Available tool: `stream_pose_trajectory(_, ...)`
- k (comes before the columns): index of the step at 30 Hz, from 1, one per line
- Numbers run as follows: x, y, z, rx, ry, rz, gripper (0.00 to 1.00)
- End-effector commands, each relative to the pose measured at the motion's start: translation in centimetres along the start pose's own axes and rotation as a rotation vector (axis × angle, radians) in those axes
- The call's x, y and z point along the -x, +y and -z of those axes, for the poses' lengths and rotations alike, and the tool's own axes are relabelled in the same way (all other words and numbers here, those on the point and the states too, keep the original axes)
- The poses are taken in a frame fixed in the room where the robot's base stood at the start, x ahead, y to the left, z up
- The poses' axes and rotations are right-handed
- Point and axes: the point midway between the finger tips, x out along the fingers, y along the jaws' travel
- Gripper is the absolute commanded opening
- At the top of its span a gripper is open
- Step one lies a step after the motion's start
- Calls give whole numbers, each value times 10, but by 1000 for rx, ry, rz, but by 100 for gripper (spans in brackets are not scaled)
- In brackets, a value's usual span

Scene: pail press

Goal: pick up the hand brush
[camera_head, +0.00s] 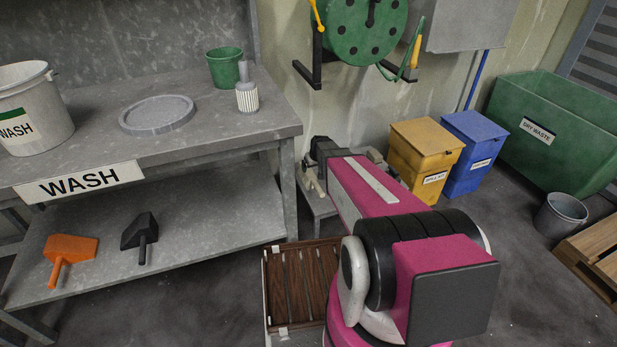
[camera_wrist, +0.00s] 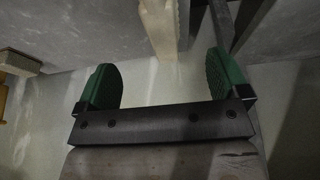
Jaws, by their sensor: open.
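A small tool with a grey handle and a ribbed white lower part, which looks like the hand brush (camera_head: 246,93), stands upright on the wash bench near its right end. My gripper is mostly hidden behind my own arm in the head view, well to the right of the bench top. In the wrist view, my gripper (camera_wrist: 163,85) shows two green finger pads wide apart, with nothing held between them. A pale beige piece (camera_wrist: 160,25) shows beyond the pads; I cannot tell what it is. The brush is not visible in the wrist view.
The bench (camera_head: 215,137) also holds a green cup (camera_head: 224,68), a round grey lid (camera_head: 157,114) and a white WASH pail (camera_head: 32,115). An orange scoop-like tool (camera_head: 70,249) and a black one (camera_head: 139,233) lie on its lower shelf. A yellow bin (camera_head: 424,155) stands right.

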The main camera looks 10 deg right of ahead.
Motion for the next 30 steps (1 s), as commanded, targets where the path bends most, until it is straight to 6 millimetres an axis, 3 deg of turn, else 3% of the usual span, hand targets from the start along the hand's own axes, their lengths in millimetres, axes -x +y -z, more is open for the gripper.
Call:
stream_pose_trajectory(12, -50, 1, 3, 2, 3, 0, 94)
stream_pose_trajectory(20, -67, 1, 4, 2, 4, 0, 94)
stream_pose_trajectory(30, -109, 1, 7, 1, 3, 0, 94)
